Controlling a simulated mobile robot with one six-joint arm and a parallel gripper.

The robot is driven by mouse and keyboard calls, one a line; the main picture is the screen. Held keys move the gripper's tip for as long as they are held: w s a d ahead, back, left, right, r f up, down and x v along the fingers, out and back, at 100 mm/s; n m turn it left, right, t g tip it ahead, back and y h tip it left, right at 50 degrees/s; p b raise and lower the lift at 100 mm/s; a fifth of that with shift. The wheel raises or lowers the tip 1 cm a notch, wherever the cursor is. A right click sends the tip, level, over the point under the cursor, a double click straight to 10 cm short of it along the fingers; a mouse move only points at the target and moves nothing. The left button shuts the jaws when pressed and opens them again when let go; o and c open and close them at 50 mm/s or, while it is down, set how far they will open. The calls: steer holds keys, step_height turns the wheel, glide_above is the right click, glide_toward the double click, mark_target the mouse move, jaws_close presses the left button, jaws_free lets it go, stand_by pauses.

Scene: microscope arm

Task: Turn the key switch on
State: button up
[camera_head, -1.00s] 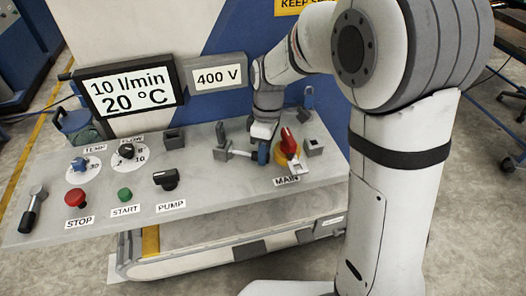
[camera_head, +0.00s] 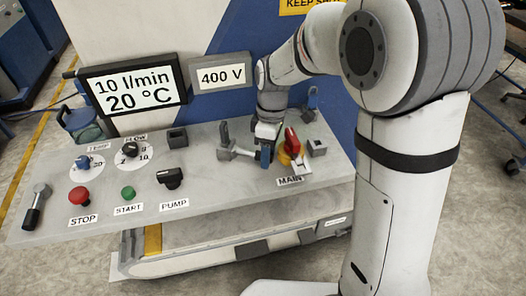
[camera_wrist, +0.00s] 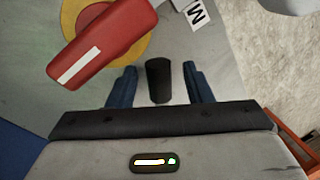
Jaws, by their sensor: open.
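My gripper (camera_head: 265,155) is low over the right part of the grey panel, left of the red handle (camera_head: 291,142) on its yellow disc above the MAIN label (camera_head: 290,181). In the wrist view my gripper (camera_wrist: 161,86) has its two blue fingers apart. A black, rounded upright piece (camera_wrist: 158,80) stands between them, with a gap on each side. I cannot tell for sure whether it is the key switch. The red handle (camera_wrist: 103,42) with a white stripe lies just beyond the fingers at upper left. My wrist hides part of the panel in the head view.
A grey lever (camera_head: 230,147) stands just left of my gripper, and a grey block (camera_head: 316,147) right of the red handle. A black PUMP switch (camera_head: 171,178), red STOP button (camera_head: 79,196) and green START button (camera_head: 128,192) are farther left. A 400 V display (camera_head: 222,75) stands behind.

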steer(key=shift+r, duration=0.15)
step_height(320, 180, up, 7)
steer(key=w, duration=0.1)
steer(key=shift+w+d+r, duration=0.15)
steer(key=shift+w+r, duration=0.05)
steer(key=shift+w, duration=0.05)
stand_by(0.3)
steer(key=s+d+m, duration=0.2)
steer(key=d, duration=0.1)
steer(key=s+d+r+m+t, duration=0.1)
steer(key=s+d+m, duration=0.1)
steer(key=d+m, duration=0.1)
steer(key=s+d+r+m+t, duration=0.1)
steer(key=s+d+m, duration=0.1)
steer(key=d, duration=0.2)
steer(key=shift+s+d+r+m, duration=0.1)
steer(key=shift+s+r+m, duration=0.2)
steer(key=shift+s, duration=0.1)
steer(key=s+d+f+m+t, duration=0.2)
steer(key=s+d+m, duration=0.5)
steer(key=s+m, duration=0.1)
steer(key=shift+s+t, duration=0.25)
steer(key=shift+t, duration=0.15)
